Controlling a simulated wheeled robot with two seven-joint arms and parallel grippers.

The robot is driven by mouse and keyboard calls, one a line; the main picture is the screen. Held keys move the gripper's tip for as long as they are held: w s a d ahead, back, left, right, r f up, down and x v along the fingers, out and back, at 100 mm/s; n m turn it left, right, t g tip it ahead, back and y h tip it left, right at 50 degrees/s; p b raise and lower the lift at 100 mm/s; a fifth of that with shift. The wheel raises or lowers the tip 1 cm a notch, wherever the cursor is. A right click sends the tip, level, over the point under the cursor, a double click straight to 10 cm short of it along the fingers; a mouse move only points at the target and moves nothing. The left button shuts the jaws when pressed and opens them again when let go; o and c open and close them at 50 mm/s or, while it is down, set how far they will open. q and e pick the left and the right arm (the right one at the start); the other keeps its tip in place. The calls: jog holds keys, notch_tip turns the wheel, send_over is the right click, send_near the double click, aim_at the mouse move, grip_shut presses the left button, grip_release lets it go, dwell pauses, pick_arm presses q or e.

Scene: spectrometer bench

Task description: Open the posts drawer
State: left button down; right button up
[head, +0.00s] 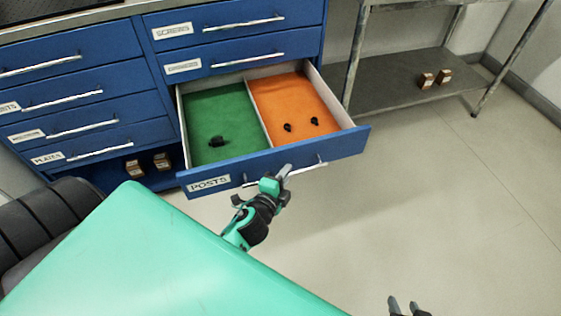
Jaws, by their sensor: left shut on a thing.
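The posts drawer (222,184) is pulled well out of the blue cabinet, and its label reads POSTS. Inside are a green section (222,110) on the left and an orange section (286,97) on the right. One small black part (217,142) lies on the green; two more (288,127) (314,121) lie on the orange. My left gripper (282,174) is shut on the bar handle (308,165) at the drawer's front. My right gripper (408,305) shows only its tips at the bottom edge; the fingers are apart and hold nothing visible.
Closed drawers labelled SCREWS (225,22) and PLATES (85,149) are above and left. Small brown boxes (147,163) sit in the open space below. A metal shelf unit (400,82) with two boxes (434,77) stands right. The floor (440,190) in front is clear.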

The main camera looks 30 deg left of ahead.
pick_arm(q)
jog(key=shift+s+d, duration=0.6)
jog(key=shift+d, duration=0.05)
jog(key=c, duration=1.5)
grip_release()
pick_arm(e)
jog(key=shift+a, duration=0.1)
pick_arm(q)
jog(key=shift+s, duration=0.1)
